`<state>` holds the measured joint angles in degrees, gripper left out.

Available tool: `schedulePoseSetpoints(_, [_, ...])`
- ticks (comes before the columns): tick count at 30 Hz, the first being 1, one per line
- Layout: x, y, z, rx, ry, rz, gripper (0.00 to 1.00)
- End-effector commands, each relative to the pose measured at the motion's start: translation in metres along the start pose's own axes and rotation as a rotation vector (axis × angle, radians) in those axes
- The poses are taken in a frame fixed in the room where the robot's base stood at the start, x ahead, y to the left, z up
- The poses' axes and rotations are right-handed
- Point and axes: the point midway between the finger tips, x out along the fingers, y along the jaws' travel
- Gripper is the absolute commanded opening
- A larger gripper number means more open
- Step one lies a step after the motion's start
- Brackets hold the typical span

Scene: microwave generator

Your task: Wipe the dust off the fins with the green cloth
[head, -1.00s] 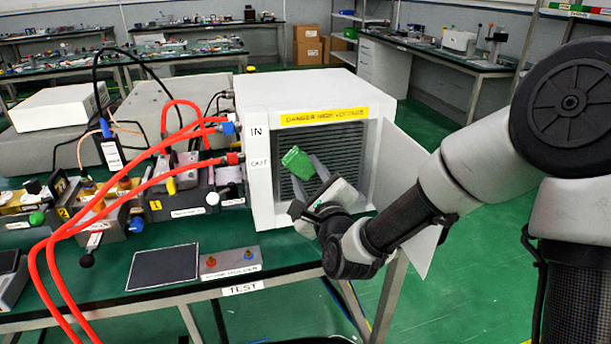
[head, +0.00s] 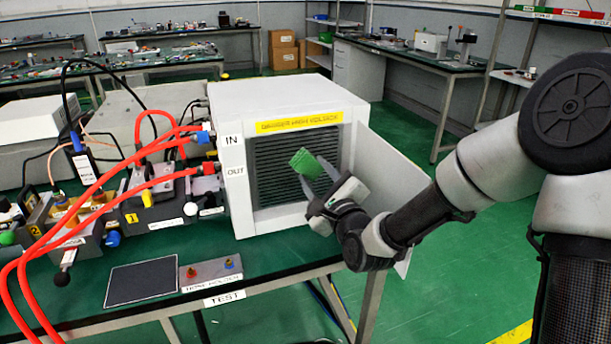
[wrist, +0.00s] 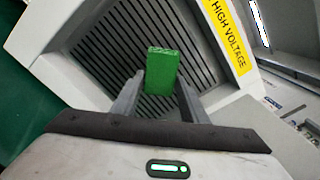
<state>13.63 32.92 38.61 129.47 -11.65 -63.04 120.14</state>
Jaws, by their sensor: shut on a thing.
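The green cloth (head: 306,163) is a small folded block. My gripper (head: 312,180) is shut on it in front of the fins (head: 272,170), dark horizontal slats in the front opening of the white box (head: 240,212). In the wrist view the cloth (wrist: 162,70) is held between the two grey fingers of my gripper (wrist: 160,90), with the slatted fins (wrist: 112,50) behind it. I cannot tell whether the cloth touches the fins. No dust can be made out clearly on them. The cloth hides part of the fins.
The box's panel door (head: 392,165) stands open on the right, close to my arm. A yellow high-voltage label (head: 299,122) is above the opening. Red hoses (head: 100,190) run to the box's left side. A dark pad (head: 142,282) and grey tone holder (head: 210,273) lie in front.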

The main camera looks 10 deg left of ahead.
Motion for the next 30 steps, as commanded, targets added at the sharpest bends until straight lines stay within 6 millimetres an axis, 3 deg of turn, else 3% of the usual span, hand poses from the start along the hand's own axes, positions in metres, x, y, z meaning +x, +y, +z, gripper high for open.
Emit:
schedulePoseSetpoints(18, [-0.001,-0.028,-0.028,0.001,0.000,0.000,0.22])
schedulePoseSetpoints(30, [-0.002,-0.030,-0.030,0.001,-0.001,0.003,0.22])
